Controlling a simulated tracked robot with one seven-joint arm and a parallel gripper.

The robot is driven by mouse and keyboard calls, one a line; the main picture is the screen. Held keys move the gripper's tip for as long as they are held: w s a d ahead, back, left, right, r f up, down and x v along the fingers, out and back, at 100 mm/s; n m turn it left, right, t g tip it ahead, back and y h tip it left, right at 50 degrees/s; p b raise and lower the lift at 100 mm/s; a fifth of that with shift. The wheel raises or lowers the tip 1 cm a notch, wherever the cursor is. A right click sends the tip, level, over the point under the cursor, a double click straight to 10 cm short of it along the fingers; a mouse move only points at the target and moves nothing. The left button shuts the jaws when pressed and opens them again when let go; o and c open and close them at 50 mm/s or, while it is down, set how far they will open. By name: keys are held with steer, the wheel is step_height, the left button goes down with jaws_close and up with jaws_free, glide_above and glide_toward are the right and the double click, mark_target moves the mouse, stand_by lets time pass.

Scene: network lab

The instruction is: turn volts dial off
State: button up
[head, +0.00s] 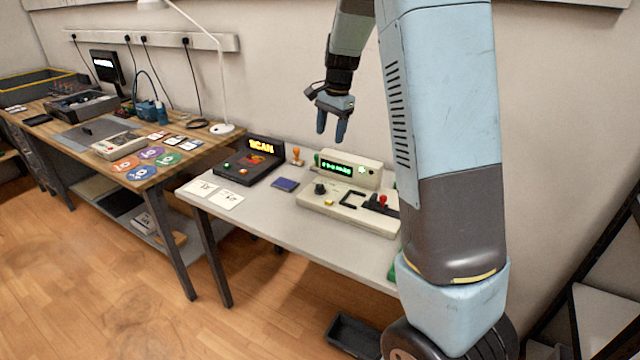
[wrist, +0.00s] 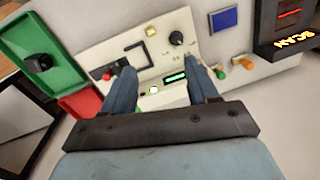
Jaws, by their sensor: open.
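A cream control box (head: 348,205) stands on the white table, with a green lit display (head: 336,168) on its raised back part. A black round dial (head: 320,188) sits on its front left; the dial also shows in the wrist view (wrist: 176,39), with small marks beside it that I cannot read. Which way its pointer faces is unclear. My gripper (head: 333,136) hangs above the back of the box, apart from it. In the wrist view the two blue fingers (wrist: 160,80) are spread and empty, with the display (wrist: 176,77) between them and the dial beyond.
The box also carries a red-knobbed lever (head: 383,200) and a yellow button (head: 328,203). Left of it are a blue square (head: 286,184), an orange-handled stamp (head: 297,155) and a black SCAN device (head: 250,165).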

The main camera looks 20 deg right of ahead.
mark_target(320, 185)
steer(key=w+f+m+g+h, duration=0.1)
steer(key=w+f+m, duration=0.2)
steer(key=w+f, duration=0.55)
steer(key=f, duration=0.9)
steer(key=a+f, duration=0.1)
steer(key=f, duration=0.4)
steer(key=shift+s+f, duration=0.15)
steer(key=shift+f, duration=0.1)
steer(key=c, duration=1)
